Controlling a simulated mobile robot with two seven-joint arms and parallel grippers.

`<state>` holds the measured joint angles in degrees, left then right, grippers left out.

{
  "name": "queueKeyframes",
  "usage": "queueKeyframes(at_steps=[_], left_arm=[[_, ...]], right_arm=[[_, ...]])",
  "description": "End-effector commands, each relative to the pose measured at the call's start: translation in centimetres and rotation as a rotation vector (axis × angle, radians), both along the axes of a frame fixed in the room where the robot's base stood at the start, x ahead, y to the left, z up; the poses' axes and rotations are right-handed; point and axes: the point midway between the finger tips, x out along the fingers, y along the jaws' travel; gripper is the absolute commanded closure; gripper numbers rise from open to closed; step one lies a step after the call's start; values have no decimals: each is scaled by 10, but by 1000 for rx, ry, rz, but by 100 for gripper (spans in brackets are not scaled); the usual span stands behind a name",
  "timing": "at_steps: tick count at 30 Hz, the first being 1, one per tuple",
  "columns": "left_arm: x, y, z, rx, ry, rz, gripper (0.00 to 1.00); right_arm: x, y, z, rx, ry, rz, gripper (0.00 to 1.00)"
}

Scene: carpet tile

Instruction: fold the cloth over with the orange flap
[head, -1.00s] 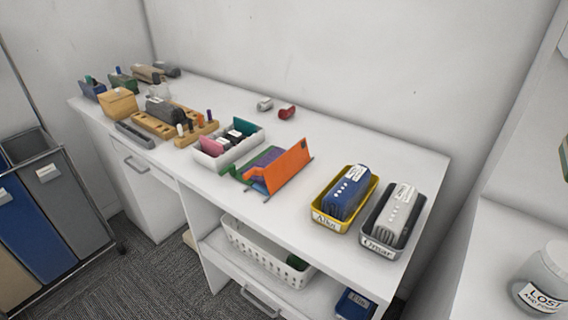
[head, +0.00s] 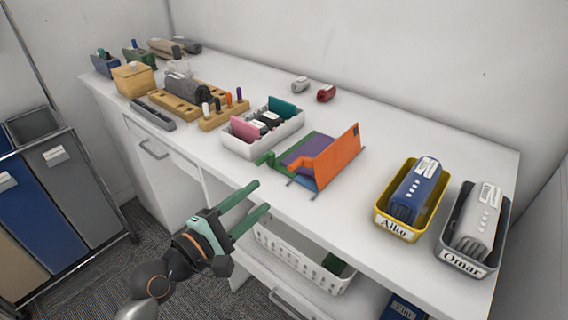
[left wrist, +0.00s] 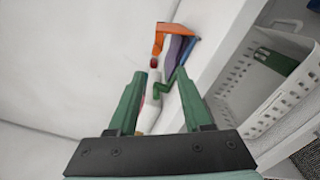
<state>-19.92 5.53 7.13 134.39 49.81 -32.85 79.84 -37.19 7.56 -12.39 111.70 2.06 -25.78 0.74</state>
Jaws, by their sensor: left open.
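The folding board lies on the table near its front edge. Its orange flap (head: 337,156) stands up steeply on the right side, and its green panel (head: 272,158) is on the left. The purple cloth (head: 306,150) lies between them, partly hidden by the orange flap. In the left wrist view, the orange flap (left wrist: 172,35) and purple cloth (left wrist: 175,54) show beyond the fingertips. My left gripper (head: 261,196) is open and empty, at the table's front edge, to the near left of the board and apart from it. My right gripper is not in view.
A white bin (head: 292,138) with coloured pieces stands left of the board. A yellow tray (head: 381,219) and a grey tray (head: 447,256) stand to the right. A white basket (head: 290,262) sits on the shelf below. Table behind the board is mostly clear.

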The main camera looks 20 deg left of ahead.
Motion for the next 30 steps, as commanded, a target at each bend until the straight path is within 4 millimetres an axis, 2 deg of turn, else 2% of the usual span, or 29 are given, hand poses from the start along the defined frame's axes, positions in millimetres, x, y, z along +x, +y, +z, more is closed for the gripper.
queueKeyframes(at_steps=[5, 8, 21, 25, 30], left_arm=[[6, -2, 7, -45, -5, -4, 50], [17, -6, 8, -45, -5, -4, 50], [91, -33, 6, -40, -4, -4, 50], [107, -39, 5, -39, -3, -4, 50], [116, -43, 6, -38, -3, -5, 50]], right_arm=[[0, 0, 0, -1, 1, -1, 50], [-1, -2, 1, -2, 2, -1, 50], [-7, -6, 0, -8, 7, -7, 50], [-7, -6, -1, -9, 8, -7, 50], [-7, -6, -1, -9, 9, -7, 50]])
